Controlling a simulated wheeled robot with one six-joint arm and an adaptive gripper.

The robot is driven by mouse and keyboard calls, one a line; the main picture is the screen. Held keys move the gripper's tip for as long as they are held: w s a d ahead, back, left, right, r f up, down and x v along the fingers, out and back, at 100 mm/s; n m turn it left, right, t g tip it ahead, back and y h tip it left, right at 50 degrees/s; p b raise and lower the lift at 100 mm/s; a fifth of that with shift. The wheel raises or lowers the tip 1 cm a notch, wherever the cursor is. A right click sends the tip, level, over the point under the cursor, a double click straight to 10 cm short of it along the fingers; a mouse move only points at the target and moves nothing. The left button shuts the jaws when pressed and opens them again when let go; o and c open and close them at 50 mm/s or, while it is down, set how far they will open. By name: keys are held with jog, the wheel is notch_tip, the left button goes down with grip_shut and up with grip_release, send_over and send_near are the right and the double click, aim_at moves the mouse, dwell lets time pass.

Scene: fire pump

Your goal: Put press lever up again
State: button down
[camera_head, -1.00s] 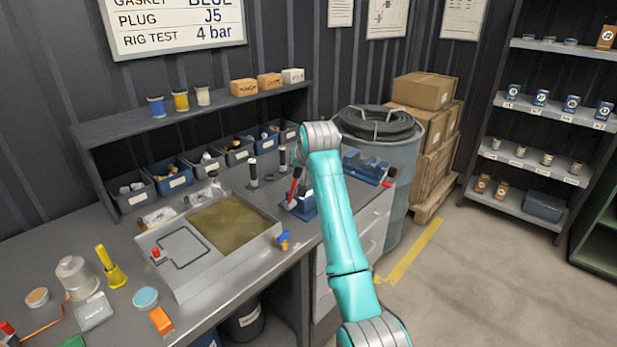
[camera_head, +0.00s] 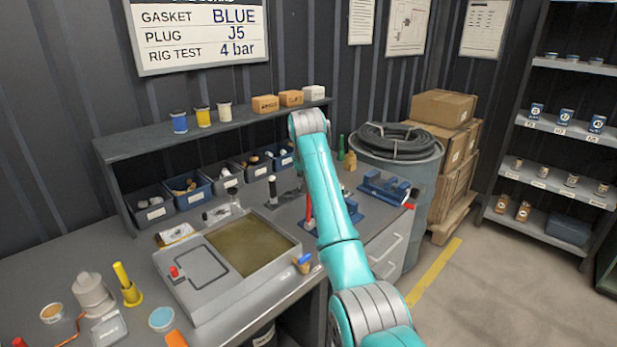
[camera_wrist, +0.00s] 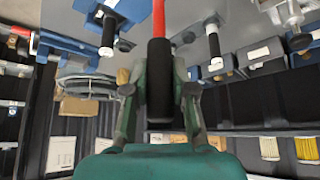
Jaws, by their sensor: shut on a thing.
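The press lever is red with a black grip. Its red part (camera_head: 308,211) shows in the head view just left of my teal arm, standing nearly upright. In the wrist view, the black grip (camera_wrist: 159,82) lies between my gripper's fingers (camera_wrist: 160,95), with the red rod (camera_wrist: 158,18) beyond it. My gripper is shut on the grip. In the head view my arm hides the gripper and the upper lever. The blue press body (camera_head: 354,212) shows partly beside my arm on the bench.
A blue vise-like fixture (camera_head: 384,188) with a red-ended handle stands right of the press. A black-gripped upright handle (camera_head: 272,190) stands to the left. A shallow tank (camera_head: 215,265) sits nearer. A drum with coiled hose (camera_head: 420,165) stands behind.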

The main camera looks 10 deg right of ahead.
jog(key=shift+a, duration=0.1)
jog(key=c, duration=0.9)
grip_release()
jog(key=shift+w+f, duration=0.1)
jog(key=shift+c, duration=0.2)
jog(key=v, duration=1.2)
